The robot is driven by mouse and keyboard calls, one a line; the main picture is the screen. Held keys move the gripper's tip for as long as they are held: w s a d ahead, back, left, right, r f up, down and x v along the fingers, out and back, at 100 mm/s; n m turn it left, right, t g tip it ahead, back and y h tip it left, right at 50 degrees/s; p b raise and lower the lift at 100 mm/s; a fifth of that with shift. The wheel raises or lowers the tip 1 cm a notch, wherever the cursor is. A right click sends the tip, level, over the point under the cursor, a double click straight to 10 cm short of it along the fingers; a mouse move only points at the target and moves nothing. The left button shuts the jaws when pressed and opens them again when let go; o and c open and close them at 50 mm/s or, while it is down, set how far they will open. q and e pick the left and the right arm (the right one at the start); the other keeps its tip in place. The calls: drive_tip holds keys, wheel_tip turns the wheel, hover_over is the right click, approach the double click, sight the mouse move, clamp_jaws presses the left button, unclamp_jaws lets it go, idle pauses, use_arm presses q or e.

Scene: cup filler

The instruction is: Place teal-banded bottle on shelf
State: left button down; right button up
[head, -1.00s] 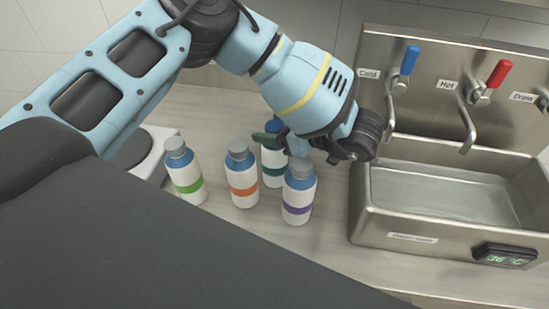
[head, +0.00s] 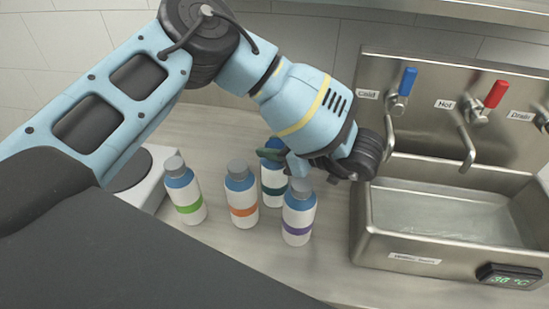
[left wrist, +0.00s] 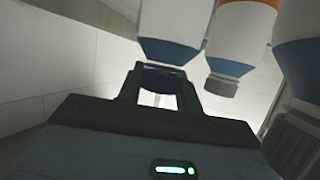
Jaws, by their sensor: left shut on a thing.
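The teal-banded bottle (head: 273,184) is upright in the head view, behind the orange-banded and purple-banded bottles. My left gripper (head: 275,153) is shut on its upper part, and the fingers cover most of its cap. In the left wrist view the bottle (left wrist: 172,28) appears upside down, with its neck end between the gripper fingers (left wrist: 160,88). The bottle's base is partly hidden, so I cannot tell whether it touches the counter. My right gripper is not in view.
The orange-banded (head: 241,196), purple-banded (head: 298,212) and green-banded (head: 184,190) bottles stand close by on the counter (head: 220,270). A steel sink (head: 400,240) with blue (head: 408,80) and red (head: 497,93) tap levers is at right. A ledge (head: 450,10) crosses the top.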

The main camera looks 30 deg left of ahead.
use_arm(q)
wheel_tip(320, 180, up, 10)
drive_tip(key=shift+f, duration=0.1)
idle(0.4)
